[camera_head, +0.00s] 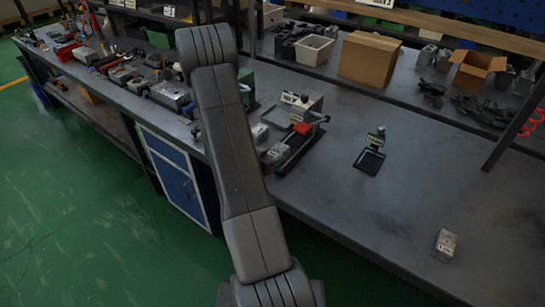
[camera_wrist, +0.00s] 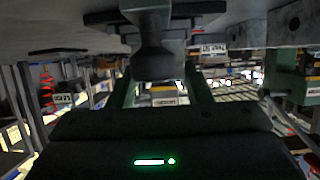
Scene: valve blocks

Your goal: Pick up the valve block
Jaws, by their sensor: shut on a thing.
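In the wrist view my gripper (camera_wrist: 162,92) reaches away from its dark body, with a finger on each side of a small block with a yellow and white label, the valve block (camera_wrist: 170,101). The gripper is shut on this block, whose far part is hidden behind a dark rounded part. In the head view my arm crosses the middle of the picture and hides the gripper and the held block. Similar silver blocks show there: one lies alone (camera_head: 446,243) on the right of the bench, and two lie near the fixture, one of them (camera_head: 275,154) beside its base.
A grey fixture with a red part (camera_head: 302,127) stands right of my arm on the workbench (camera_head: 330,205). A small black labelled stand (camera_head: 371,155) is farther right. A cardboard box (camera_head: 369,58) and a white bin (camera_head: 314,49) stand behind. The bench's front right is mostly clear.

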